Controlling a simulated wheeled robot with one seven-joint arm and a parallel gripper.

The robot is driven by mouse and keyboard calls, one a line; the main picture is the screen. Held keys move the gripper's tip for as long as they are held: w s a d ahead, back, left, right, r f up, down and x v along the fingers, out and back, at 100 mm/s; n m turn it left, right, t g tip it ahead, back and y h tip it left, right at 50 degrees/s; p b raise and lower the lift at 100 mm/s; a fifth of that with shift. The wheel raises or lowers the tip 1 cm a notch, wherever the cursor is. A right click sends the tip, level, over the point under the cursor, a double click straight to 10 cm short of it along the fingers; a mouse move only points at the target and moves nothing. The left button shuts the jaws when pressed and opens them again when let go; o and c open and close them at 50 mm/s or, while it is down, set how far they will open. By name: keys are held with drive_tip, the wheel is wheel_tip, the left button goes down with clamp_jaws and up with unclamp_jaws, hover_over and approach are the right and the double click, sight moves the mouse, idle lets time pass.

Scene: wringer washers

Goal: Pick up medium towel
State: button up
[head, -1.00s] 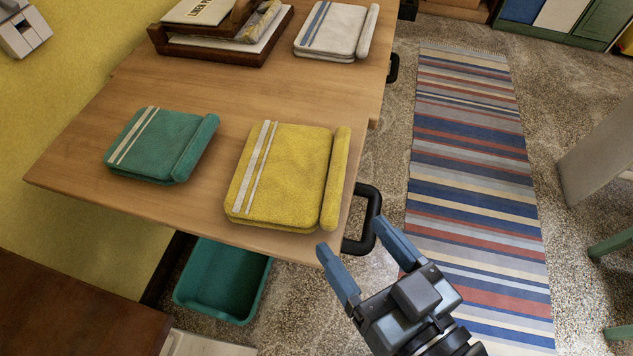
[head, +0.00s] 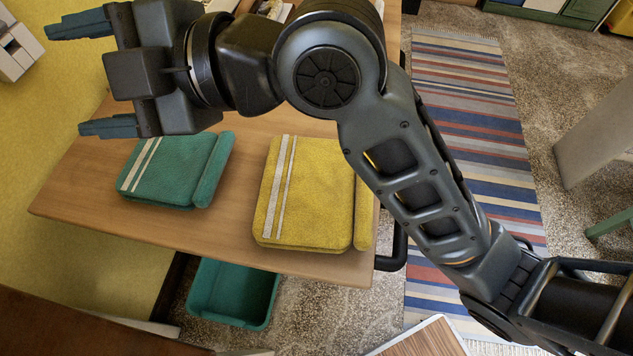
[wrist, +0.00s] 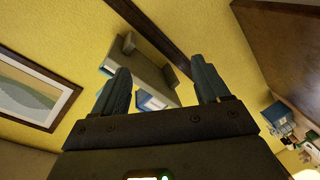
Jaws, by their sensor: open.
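A yellow folded towel (head: 318,205) with pale stripes lies on the wooden table, partly behind my arm. A smaller-looking teal folded towel (head: 168,172) with pale stripes lies to its left. I cannot tell by size which towel is the medium one. A white striped towel at the table's far end, seen earlier, is hidden behind my arm now. My gripper (head: 66,79) is open and empty, raised at the upper left and pointing left towards the yellow wall. In the wrist view its fingers (wrist: 160,82) are spread with no towel between them.
The wooden table (head: 215,235) has bare surface around the towels. A black handle (head: 397,248) sticks out at its right edge. A teal bin (head: 235,292) stands on the floor below. A striped rug (head: 465,100) lies to the right. A picture frame (wrist: 35,90) hangs on the wall.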

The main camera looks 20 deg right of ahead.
drive_tip(key=s+d+f+n+g+h, duration=0.1)
drive_tip(key=d+f+n+g+h, duration=0.1)
drive_tip(key=d, duration=0.7)
drive_tip(key=s+d+f+n+g+h+p, duration=0.1)
drive_tip(key=s+d+f+n+g+h, duration=0.1)
drive_tip(key=d+f+n+h, duration=0.3)
drive_tip(key=s+d+f+n+g+h, duration=0.1)
drive_tip(key=d+f+n+g+h, duration=0.3)
drive_tip(key=d, duration=0.8)
drive_tip(key=shift+s+d+f+h, duration=0.15)
drive_tip(key=shift+f+h, duration=0.25)
drive_tip(key=shift+f, duration=0.4)
drive_tip(key=shift+s+d+f+h, duration=0.1)
drive_tip(key=shift+f+h, duration=0.3)
drive_tip(key=shift+f, duration=0.4)
drive_tip(key=shift+s+d+f+h, duration=0.15)
drive_tip(key=shift+f+h, duration=0.25)
drive_tip(key=shift+f, duration=0.4)
drive_tip(key=shift+s+d+f, duration=0.1)
drive_tip(key=shift+d+f, duration=0.15)
drive_tip(key=shift+f, duration=0.25)
drive_tip(key=shift+s+d+f, duration=0.1)
drive_tip(key=shift+d+f, duration=0.1)
drive_tip(key=shift+f, duration=0.3)
drive_tip(key=shift+d+f+p, duration=0.1)
drive_tip(key=shift+f+p, duration=0.55)
drive_tip(key=shift+f, duration=2.35)
clamp_jaws()
